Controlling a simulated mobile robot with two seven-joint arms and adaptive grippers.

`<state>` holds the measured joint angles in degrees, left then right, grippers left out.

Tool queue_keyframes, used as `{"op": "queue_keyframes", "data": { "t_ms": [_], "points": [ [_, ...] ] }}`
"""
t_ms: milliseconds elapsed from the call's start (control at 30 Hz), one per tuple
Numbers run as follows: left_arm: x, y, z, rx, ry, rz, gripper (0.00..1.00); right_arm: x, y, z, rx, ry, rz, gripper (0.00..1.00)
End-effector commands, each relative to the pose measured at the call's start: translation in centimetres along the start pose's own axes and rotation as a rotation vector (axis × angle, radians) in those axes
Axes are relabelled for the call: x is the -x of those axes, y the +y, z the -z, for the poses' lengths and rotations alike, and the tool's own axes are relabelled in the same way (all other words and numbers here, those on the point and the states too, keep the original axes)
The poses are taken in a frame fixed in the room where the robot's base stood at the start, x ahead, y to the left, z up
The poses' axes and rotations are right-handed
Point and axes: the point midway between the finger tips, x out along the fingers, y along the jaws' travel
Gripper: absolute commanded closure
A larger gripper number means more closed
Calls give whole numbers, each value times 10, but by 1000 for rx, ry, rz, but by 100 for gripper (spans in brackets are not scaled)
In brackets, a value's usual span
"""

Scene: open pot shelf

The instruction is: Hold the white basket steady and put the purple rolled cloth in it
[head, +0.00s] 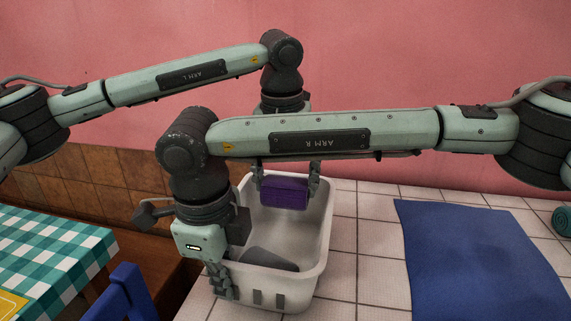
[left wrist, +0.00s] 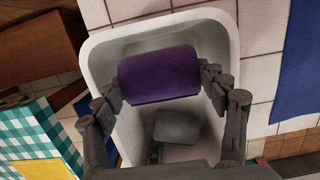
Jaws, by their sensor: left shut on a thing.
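The white basket (head: 325,225) stands on the tiled counter, its open top facing up; it also fills the middle of the left wrist view (left wrist: 228,22). My left gripper (head: 286,188) is shut on the purple rolled cloth (head: 285,195), with one finger at each end. The cloth (left wrist: 160,74) is over the basket's opening, within its rim as seen from the wrist; how deep it hangs is unclear. My right gripper (head: 222,282) is at the basket's near left corner, against its wall. Whether its fingers pinch the wall is not clear.
A dark grey shape (head: 268,260) shows inside the basket's near end. A blue mat (head: 475,250) lies on the counter to the right. A green checked tablecloth (head: 50,250) and a blue chair (head: 128,292) are at the left.

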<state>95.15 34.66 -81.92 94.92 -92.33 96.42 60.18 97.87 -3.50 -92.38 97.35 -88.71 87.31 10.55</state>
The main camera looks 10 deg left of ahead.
Motion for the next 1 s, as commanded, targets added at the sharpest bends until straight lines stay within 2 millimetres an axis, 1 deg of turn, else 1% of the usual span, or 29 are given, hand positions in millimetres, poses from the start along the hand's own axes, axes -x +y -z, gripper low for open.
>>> {"op": "queue_keyframes", "data": {
  "t_ms": [33, 300, 500, 700, 967, 1000],
  "points": [
    [-7, 0, 2, -1, 3, 0, 56, 0, 0, 0, 0, 0, 0, 100],
    [-38, 0, 6, -1, 2, 0, 56, 0, 0, 0, 0, 0, 0, 100],
    [-53, 0, 8, -1, 1, 0, 56, 0, 0, 0, 0, 0, 0, 100],
    [-59, 0, 9, -1, 0, 1, 56, 0, 0, 0, 0, 0, 0, 100],
    [-60, 0, 9, 0, 0, 0, 56, 0, 0, 0, 0, 0, 0, 100],
    [-60, 0, 9, 0, 0, 0, 23, 0, 0, 0, 0, 0, 0, 100]
  ]
}}
